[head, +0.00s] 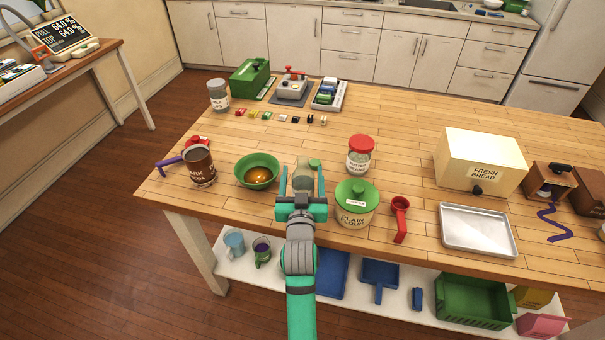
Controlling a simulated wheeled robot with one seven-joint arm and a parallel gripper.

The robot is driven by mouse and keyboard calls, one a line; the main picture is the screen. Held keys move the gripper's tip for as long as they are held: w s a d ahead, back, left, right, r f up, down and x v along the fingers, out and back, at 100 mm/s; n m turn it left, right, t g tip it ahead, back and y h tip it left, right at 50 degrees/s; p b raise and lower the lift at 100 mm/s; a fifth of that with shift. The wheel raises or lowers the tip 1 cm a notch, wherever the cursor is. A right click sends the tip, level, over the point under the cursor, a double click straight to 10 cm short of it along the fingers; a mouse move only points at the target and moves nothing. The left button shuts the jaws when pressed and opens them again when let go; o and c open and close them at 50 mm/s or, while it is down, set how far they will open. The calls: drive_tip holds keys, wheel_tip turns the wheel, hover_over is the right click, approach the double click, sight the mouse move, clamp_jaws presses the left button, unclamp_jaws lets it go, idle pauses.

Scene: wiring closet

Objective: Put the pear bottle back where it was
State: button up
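A pale, greyish see-through bottle (302,176), likely the pear bottle, shows between the fingers of my gripper (302,180). No label on it is readable. The gripper is over the front middle of the wooden table, with one finger on each side of the bottle. The palm hides the bottle's lower part, so I cannot tell whether the fingers touch it or whether it rests on the table. A small green piece (315,163) shows at its right; I cannot tell whether it is a cap.
A green bowl (258,171) stands left of my gripper, and a green-lidded flour jar (354,207) close at its right. A red-lidded jar (360,156) is farther back. A brown can (200,166) stands left. The table's middle (400,125) is clear.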

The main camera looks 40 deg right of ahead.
sight(302, 190)
drive_tip(key=v, duration=1.1)
drive_tip(key=shift+s, duration=0.1)
drive_tip(key=s+a+f+n+t+y, duration=0.1)
drive_tip(key=s+a+f+n+y, duration=0.2)
drive_tip(key=s+a+f, duration=0.4)
drive_tip(key=s+a+f+n+t+y, duration=0.1)
drive_tip(key=s+a+f+n+y, duration=0.15)
drive_tip(key=a+f, duration=0.45)
drive_tip(key=s+a+n+g+y, duration=0.1)
drive_tip(key=s+a+y, duration=0.4)
drive_tip(key=s+a, duration=1)
drive_tip(key=s+r+n, duration=0.1)
drive_tip(key=s, duration=0.3)
drive_tip(key=shift+s+a, duration=0.2)
drive_tip(key=shift+s, duration=0.05)
